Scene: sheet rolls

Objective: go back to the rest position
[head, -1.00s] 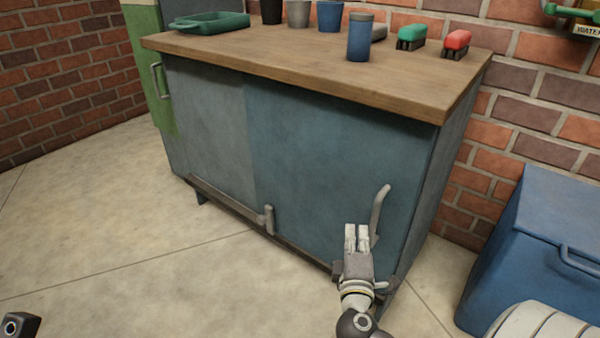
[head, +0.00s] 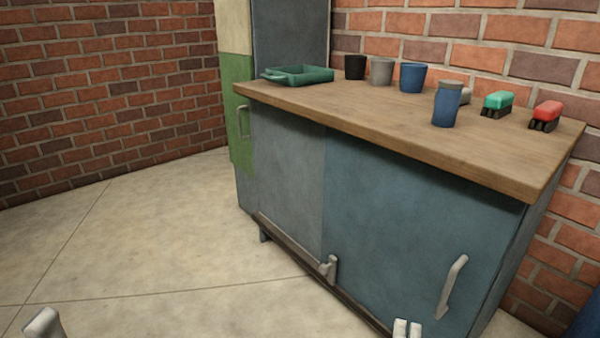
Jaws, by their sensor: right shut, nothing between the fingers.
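My right gripper (head: 407,328) shows at the bottom edge of the head view, right of the middle. Only its pale fingertips are in view; they are together with nothing between them. It is in front of the blue cabinet door, below and left of that door's handle (head: 452,287), and apart from the handle.
Brick walls stand behind. The floor (head: 130,240) at left is clear.

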